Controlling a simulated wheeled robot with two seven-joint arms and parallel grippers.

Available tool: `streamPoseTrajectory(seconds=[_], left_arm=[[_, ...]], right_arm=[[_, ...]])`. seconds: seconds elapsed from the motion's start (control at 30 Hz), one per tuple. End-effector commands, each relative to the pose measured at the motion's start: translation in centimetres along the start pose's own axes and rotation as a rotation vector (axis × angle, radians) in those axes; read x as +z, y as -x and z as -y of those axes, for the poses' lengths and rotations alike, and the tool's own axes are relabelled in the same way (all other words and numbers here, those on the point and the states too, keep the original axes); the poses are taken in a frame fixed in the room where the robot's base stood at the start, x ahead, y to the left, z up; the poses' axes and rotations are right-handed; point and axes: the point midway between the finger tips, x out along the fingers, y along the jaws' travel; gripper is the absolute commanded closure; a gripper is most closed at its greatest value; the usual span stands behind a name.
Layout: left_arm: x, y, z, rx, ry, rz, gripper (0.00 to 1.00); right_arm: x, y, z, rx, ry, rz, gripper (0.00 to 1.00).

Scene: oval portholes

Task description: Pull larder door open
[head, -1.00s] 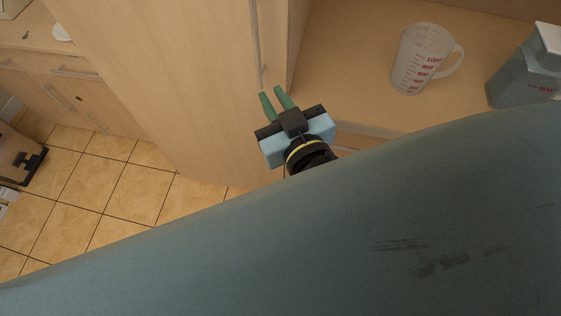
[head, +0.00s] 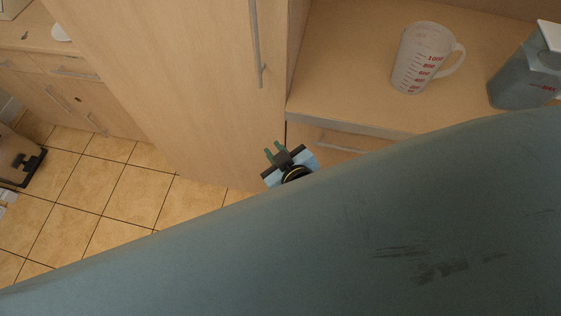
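The larder door (head: 180,80) is a tall pale wood panel left of the middle in the head view. Its long vertical grey handle (head: 256,45) sits near its right edge and nothing grips it. The door looks shut. My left gripper is not in view.
A worktop (head: 345,75) to the right holds a measuring jug (head: 420,60) and a grey container (head: 522,80). A drawer handle (head: 345,143) sits below its edge. Lower cupboards (head: 75,95) stand at left. Tiled floor (head: 110,195) is open in front of the larder.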

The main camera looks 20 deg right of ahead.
Motion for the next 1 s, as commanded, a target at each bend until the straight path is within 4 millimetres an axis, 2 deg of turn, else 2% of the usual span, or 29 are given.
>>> streamPoseTrajectory(seconds=[0.1, 0.33, 1.0], left_arm=[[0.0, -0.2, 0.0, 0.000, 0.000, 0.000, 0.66], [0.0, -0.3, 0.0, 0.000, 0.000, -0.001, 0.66], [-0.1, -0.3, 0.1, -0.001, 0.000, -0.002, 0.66]], right_arm=[[2.1, -0.8, 0.2, -0.010, 0.014, 0.040, 0.85], [4.4, -1.5, 0.6, -0.026, 0.027, 0.085, 0.85], [4.9, -1.6, 0.6, -0.029, 0.030, 0.095, 0.85]])
